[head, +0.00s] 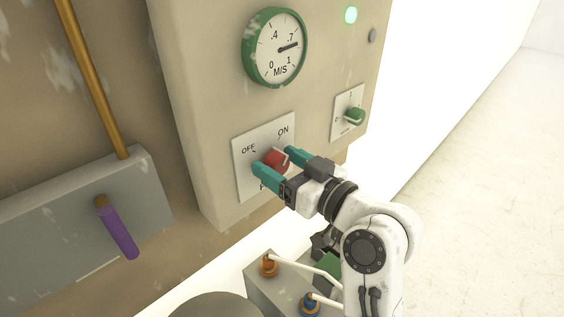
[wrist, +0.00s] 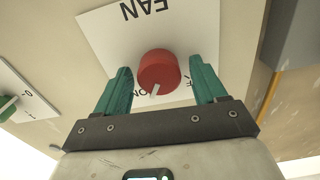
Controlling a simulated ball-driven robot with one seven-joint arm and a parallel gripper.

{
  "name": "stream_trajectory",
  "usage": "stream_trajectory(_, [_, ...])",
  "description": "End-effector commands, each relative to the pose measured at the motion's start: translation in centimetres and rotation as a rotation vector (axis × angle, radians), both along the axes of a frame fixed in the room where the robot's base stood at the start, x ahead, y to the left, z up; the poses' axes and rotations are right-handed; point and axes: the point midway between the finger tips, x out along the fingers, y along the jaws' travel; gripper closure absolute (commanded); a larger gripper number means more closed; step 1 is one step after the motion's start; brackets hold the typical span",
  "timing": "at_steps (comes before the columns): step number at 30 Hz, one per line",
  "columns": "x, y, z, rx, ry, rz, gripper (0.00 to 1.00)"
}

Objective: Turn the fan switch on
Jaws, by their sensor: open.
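The fan switch is a red round knob (head: 276,161) on a white plate (head: 243,181) marked OFF and ON. In the wrist view, the knob (wrist: 158,70) has a white pointer turned toward the ON label, and the plate (wrist: 120,45) reads FAN upside down. My gripper (head: 275,160) is open, with its teal fingers on either side of the knob. In the wrist view, my gripper (wrist: 160,67) shows a gap between each finger and the knob. The lower right of the plate is hidden behind my gripper in the head view.
A green-rimmed M/S gauge (head: 275,47) above reads a little past .7. A green lamp (head: 351,15) is lit. A smaller green knob (head: 354,116) sits to the right. A purple-handled lever (head: 118,229) is at left. A box with orange (head: 268,264) and blue fittings stands below.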

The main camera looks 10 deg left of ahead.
Motion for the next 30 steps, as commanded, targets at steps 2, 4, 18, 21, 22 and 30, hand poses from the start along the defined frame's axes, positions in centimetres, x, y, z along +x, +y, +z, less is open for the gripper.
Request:
stream_trajectory(2, [0.00,-0.01,0.00,0.000,0.000,0.000,0.29])
stream_trajectory(4, [0.00,-0.01,0.00,0.000,0.000,0.000,0.29])
stream_trajectory(18, [-0.02,-0.04,0.03,0.001,-0.001,0.000,0.73])
stream_trajectory(21, [-0.01,-0.04,0.04,0.001,-0.001,0.000,0.81])
stream_trajectory(22, [-0.01,-0.04,0.05,0.001,-0.001,0.000,0.81])
stream_trajectory(30, [0.08,-0.17,0.34,0.072,0.090,-0.002,0.82])
